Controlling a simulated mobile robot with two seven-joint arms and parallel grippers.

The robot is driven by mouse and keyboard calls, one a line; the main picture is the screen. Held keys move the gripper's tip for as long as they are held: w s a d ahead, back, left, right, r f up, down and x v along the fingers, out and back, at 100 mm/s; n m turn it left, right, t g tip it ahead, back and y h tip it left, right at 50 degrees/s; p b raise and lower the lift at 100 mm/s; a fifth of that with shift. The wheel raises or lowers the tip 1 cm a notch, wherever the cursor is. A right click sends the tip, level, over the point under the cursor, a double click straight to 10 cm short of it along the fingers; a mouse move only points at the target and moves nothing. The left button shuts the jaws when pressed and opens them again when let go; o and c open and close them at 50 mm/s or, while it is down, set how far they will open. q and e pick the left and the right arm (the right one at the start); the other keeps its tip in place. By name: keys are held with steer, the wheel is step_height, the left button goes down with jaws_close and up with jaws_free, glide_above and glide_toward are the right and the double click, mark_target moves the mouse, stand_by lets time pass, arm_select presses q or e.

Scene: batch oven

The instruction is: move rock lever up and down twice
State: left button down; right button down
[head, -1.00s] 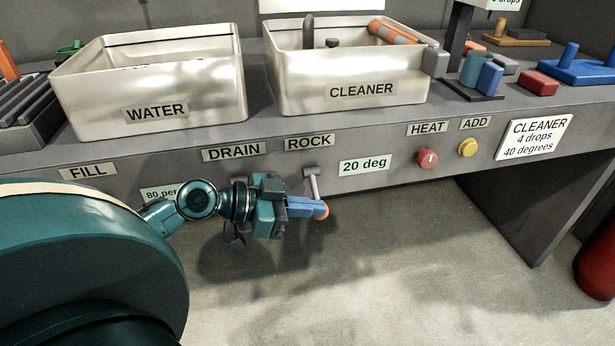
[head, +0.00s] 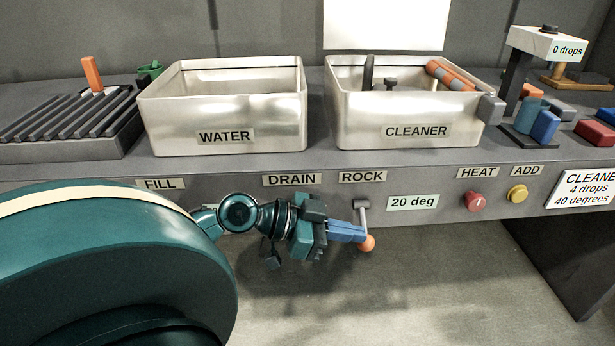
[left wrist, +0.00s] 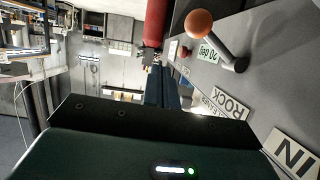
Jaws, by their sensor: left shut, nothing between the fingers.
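The rock lever (head: 363,217) sticks out of the panel front under the ROCK label (head: 362,177). It is a grey rod that hangs downward in the head view, with an orange ball (head: 368,243) at its end. My left gripper (head: 360,235) is shut and empty, its blue fingertips beside the ball and lower rod. I cannot tell whether they touch. In the left wrist view the ball (left wrist: 199,24) and rod (left wrist: 228,47) stand to the upper right of my shut fingers (left wrist: 164,75). My right gripper is in neither view.
A WATER tank (head: 220,110) and a CLEANER tank (head: 405,115) stand on the bench above the panel. A 20 deg display (head: 412,203), a red HEAT knob (head: 475,201) and a yellow ADD button (head: 517,194) lie right of the lever. Open floor lies below.

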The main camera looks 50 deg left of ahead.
arm_select(q)
steer(key=v, duration=0.7)
steer(key=shift+s+d, duration=0.25)
steer(key=shift+s, duration=0.2)
steer(key=shift+f, duration=0.1)
